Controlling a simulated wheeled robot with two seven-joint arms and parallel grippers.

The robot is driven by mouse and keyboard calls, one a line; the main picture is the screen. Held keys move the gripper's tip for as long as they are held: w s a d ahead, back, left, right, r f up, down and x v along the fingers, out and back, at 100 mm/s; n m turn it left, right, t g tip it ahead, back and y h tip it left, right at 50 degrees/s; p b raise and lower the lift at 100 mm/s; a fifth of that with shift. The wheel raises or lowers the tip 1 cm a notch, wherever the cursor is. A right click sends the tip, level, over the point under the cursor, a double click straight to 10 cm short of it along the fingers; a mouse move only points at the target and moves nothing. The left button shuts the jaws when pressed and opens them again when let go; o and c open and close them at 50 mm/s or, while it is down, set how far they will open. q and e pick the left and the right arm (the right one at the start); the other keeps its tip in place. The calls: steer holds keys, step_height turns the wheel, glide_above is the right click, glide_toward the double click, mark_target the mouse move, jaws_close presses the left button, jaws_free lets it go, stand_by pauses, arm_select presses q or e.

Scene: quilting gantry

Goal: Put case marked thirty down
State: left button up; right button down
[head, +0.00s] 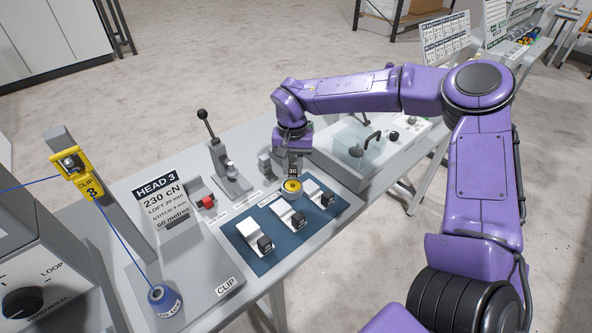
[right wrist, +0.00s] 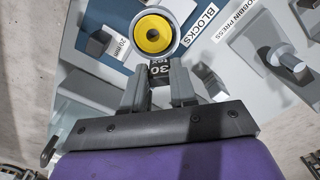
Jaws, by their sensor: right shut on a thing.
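The case marked 30 (head: 293,171) is dark, with a pale round rim and a yellow centre at its end. My right gripper (head: 292,160) is shut on it, above the far edge of the blue mat (head: 254,262). In the right wrist view the case's "30 tex" label (right wrist: 161,71) shows between the two fingers (right wrist: 160,88), and its round yellow end (right wrist: 153,33) points away from the gripper. I cannot tell whether the case touches anything below it. My left gripper is not in view.
Several white-and-black blocks (head: 292,214) stand on the mat. A lever press (head: 228,170) stands behind it, left of the gripper. A clear-covered box (head: 350,143) is to the right.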

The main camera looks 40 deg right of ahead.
steer(key=f, duration=0.2)
steer(key=d+f, duration=0.1)
steer(key=w+d+f+p, duration=0.1)
steer(key=f, duration=0.1)
steer(key=shift+d+f, duration=0.15)
steer(key=shift+f, duration=0.2)
steer(key=shift+w+f, duration=0.15)
steer(key=shift+f, duration=0.1)
steer(key=c, duration=0.9)
jaws_free()
steer(key=shift+r, duration=0.1)
step_height(320, 180, up, 12)
steer(key=b, duration=0.1)
steer(key=shift+b, duration=0.4)
